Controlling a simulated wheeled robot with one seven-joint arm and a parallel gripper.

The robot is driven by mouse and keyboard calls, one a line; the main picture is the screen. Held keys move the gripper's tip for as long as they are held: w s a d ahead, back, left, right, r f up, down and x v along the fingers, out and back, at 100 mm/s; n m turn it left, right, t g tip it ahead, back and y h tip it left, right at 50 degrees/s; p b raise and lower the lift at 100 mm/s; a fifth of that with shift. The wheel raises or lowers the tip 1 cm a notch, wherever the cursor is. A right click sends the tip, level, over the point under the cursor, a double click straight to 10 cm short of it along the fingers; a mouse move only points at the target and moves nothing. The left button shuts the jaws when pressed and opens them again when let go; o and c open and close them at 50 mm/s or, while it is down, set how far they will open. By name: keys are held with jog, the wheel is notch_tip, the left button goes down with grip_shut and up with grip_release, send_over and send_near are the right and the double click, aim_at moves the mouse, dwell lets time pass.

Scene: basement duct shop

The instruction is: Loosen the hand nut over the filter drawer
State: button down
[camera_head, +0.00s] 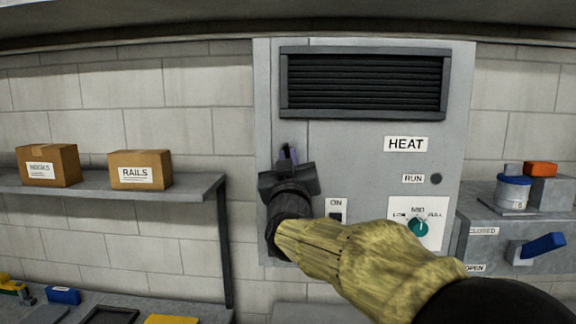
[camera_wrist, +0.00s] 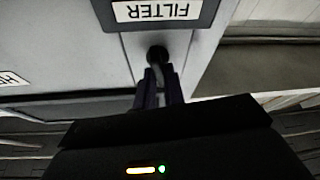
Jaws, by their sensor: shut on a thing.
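The filter drawer (camera_wrist: 208,10) has a dark grey front with a white FILTER label, upside down at the top of the wrist view. The hand nut (camera_wrist: 157,54) is a small dark piece on the pale panel beside the drawer. My gripper (camera_wrist: 158,76) has its purple fingers closed on the nut, partly hiding it. In the head view my gripper (camera_head: 288,154) is against the left part of the grey heater cabinet (camera_head: 350,140), and my wrist hides the nut and drawer.
The cabinet carries a dark grille (camera_head: 363,84), an ON switch (camera_head: 336,217) and a green dial (camera_head: 418,226). At left, a shelf (camera_head: 95,187) holds two cardboard boxes. At right, a blue lever (camera_head: 543,246) sticks out between CLOSED and OPEN labels.

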jog(key=n+y+b, duration=0.1)
jog(key=n, duration=0.2)
jog(key=n+g+y+b, duration=0.1)
jog(key=n+y, duration=0.1)
jog(key=n, duration=0.2)
jog(key=shift+d+n+g+y+b, duration=0.15)
jog(key=shift+n+g+y+b, duration=0.15)
jog(key=shift+b, duration=0.05)
jog(key=n+g, duration=0.1)
jog(key=n, duration=0.1)
jog(key=n+y+b, duration=0.1)
jog(key=n, duration=0.2)
jog(key=shift+r+g, duration=0.15)
jog(key=shift+g, duration=0.25)
jog(key=n+p, duration=0.1)
jog(key=n, duration=0.1)
jog(key=n+g+p, duration=0.1)
jog(key=n+p, duration=0.1)
jog(key=shift+r+n+g+y, duration=0.2)
jog(key=shift+n+g+y, duration=0.1)
jog(key=shift+n, duration=0.1)
jog(key=shift+f+n+g+p, duration=0.1)
jog(key=shift+n+g+p, duration=0.2)
jog(key=shift+n+p, duration=0.45)
jog(key=shift+f, duration=0.1)
jog(key=c, duration=1.5)
grip_release()
